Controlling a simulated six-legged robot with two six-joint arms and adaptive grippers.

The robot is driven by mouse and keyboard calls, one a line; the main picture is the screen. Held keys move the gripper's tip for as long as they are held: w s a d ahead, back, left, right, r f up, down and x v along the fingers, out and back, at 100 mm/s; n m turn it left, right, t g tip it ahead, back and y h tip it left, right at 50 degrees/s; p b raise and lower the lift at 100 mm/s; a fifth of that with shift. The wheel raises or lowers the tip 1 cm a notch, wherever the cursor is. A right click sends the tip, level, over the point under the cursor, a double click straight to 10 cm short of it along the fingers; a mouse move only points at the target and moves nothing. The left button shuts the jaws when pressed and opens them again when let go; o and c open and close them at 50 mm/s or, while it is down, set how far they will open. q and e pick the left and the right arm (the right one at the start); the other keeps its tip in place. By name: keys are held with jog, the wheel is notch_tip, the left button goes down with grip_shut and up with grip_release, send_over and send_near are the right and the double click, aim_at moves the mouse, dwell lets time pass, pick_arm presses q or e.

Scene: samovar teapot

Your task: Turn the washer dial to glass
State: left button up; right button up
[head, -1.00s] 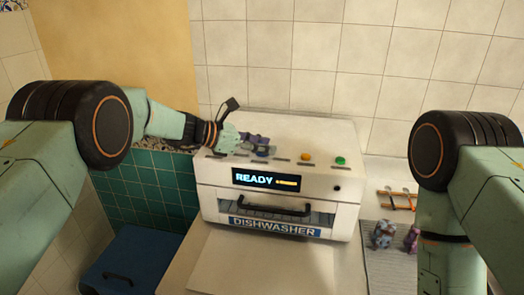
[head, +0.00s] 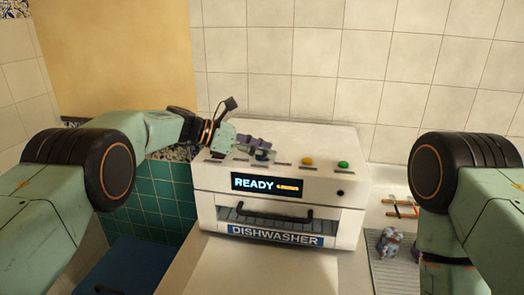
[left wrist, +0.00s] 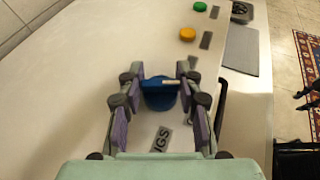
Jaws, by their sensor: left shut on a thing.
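The white dishwasher (head: 340,207) stands on the counter, its display (head: 268,185) reading READY. The blue dial (left wrist: 160,97) sits on its top, with a pale pointer bar across it. My left gripper (head: 258,150) reaches down onto the top panel from the left; in the left wrist view its fingers (left wrist: 160,90) are shut on the dial from both sides. A label (left wrist: 160,139) ending in "GS" lies near the dial between the fingers; other labels are too small to read.
A yellow button (head: 307,161) and a green button (head: 343,165) sit on the panel right of the dial. A tiled wall rises behind.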

pick_arm(q)
jog(key=shift+d, duration=0.1)
jog(key=o, duration=1.2)
jog(key=shift+d, duration=0.15)
jog(key=shift+a, duration=0.3)
jog(key=v, duration=1.1)
jog(key=shift+s+a+r, duration=0.1)
jog(key=shift+a+r, duration=0.15)
jog(key=shift+a, duration=0.1)
jog(key=shift+c, duration=0.2)
